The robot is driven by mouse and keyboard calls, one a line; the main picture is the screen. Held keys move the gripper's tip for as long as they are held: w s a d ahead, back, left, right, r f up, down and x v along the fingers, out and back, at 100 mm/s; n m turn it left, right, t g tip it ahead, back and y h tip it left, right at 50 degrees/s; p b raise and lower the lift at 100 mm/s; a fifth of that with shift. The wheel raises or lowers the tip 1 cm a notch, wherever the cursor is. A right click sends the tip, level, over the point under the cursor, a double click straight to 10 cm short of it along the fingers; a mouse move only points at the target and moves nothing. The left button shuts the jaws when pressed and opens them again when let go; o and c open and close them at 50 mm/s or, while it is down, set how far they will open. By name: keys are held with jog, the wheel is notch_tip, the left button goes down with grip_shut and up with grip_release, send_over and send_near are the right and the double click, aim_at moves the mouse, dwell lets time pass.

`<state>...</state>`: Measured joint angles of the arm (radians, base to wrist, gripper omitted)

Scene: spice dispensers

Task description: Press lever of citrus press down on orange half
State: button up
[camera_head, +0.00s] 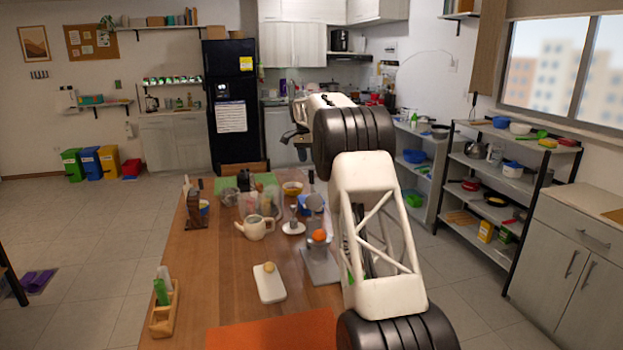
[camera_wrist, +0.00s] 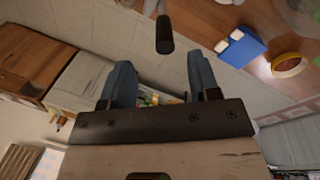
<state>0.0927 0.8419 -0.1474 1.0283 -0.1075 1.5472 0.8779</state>
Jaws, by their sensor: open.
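The grey citrus press (camera_head: 321,272) stands on the wooden table, left of my arm. An orange half (camera_head: 319,236) sits on it, below a raised grey upper part (camera_head: 315,203). A dark lever handle (camera_head: 311,178) appears to rise above that; in the wrist view a black handle end (camera_wrist: 165,38) shows between and just beyond my fingertips, apart from them. My gripper (camera_head: 293,138) is high over the far part of the table; its two open, empty fingers show in the wrist view (camera_wrist: 160,70). My arm may hide the press's right side.
A cream teapot (camera_head: 255,228) stands left of the press. A white board (camera_head: 269,284) with a small yellowish item lies in front. An orange mat (camera_head: 270,333) covers the near edge. Several bowls and jars crowd the far end. A blue item (camera_wrist: 240,46) lies at the wrist view's right.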

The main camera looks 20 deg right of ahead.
aim_at(312, 177)
jog(key=shift+w+d+f, duration=0.1)
jog(key=shift+w+f, duration=0.15)
jog(key=shift+w, duration=0.1)
jog(key=shift+f, duration=0.1)
jog(key=shift+s+d+f, duration=0.15)
jog(key=shift+s+f, duration=0.05)
jog(key=shift+f, duration=1.05)
jog(key=shift+s+d+f, duration=0.1)
jog(key=shift+s+f, duration=0.1)
jog(key=shift+f, duration=1.1)
jog(key=shift+s+d+f, duration=0.15)
jog(key=shift+s+f, duration=0.05)
jog(key=shift+f, duration=1.05)
grip_shut()
